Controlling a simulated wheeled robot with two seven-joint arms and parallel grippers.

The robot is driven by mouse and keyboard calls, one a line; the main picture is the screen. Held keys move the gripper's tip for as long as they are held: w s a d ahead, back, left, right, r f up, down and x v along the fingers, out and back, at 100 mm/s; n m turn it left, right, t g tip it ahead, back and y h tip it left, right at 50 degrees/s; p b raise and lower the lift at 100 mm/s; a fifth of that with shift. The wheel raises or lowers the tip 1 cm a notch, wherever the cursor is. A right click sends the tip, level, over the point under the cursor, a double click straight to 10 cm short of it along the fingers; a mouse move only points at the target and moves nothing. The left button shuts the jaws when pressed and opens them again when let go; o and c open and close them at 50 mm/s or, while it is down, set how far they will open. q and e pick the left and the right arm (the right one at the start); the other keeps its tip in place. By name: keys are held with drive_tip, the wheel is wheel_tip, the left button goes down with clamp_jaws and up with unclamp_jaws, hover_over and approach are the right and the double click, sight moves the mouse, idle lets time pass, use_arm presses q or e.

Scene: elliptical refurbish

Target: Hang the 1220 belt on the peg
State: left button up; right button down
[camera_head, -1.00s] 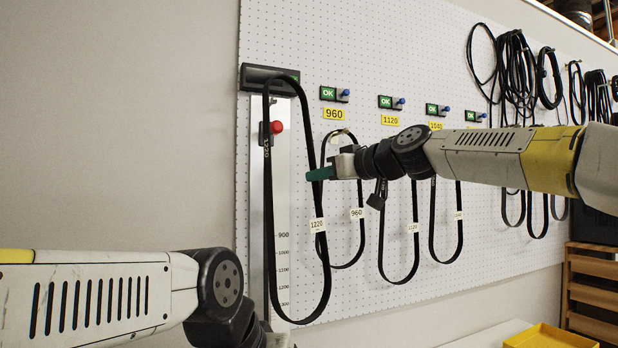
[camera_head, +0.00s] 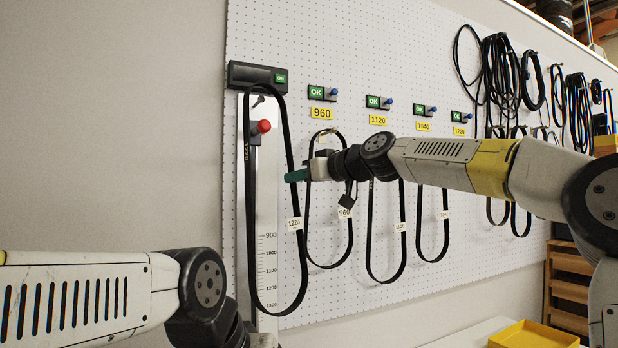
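The black 1220 belt (camera_head: 249,220) is a long loop in front of the measuring gauge (camera_head: 267,215) at left. Its top lies just under the gauge's dark display (camera_head: 250,75); what bears it there is unclear. A white 1220 tag (camera_head: 294,223) is on its right strand. My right gripper (camera_head: 298,175), with green fingertips, is at that strand; whether it is shut on it is unclear. The yellow 1220 label (camera_head: 459,132) is at the far right of the row, with a blue-tipped peg (camera_head: 478,116) above it. My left gripper is not visible, only its arm at lower left.
Pegs labelled 960 (camera_head: 322,113), 1120 (camera_head: 378,120) and 1040 (camera_head: 423,126) stand on the white pegboard (camera_head: 340,40), with belts hanging below. More black belts (camera_head: 500,75) hang at upper right. A yellow tray (camera_head: 533,336) is at lower right.

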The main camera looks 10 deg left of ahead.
drive_tip(key=shift+w+a+f, duration=0.35)
drive_tip(key=shift+w+a, duration=0.25)
drive_tip(key=shift+w, duration=0.3)
drive_tip(key=shift+w+a+f, duration=0.4)
drive_tip(key=shift+w+a, duration=0.2)
drive_tip(key=shift+w, duration=0.25)
drive_tip(key=shift+w+a+f, duration=0.35)
drive_tip(key=shift+w+a, duration=0.25)
drive_tip(key=shift+w, duration=0.3)
drive_tip(key=shift+f, duration=0.15)
drive_tip(key=c, duration=1.6)
unclamp_jaws()
drive_tip(key=shift+w, duration=0.1)
drive_tip(key=shift+o, duration=0.2)
drive_tip(key=v, duration=0.8)
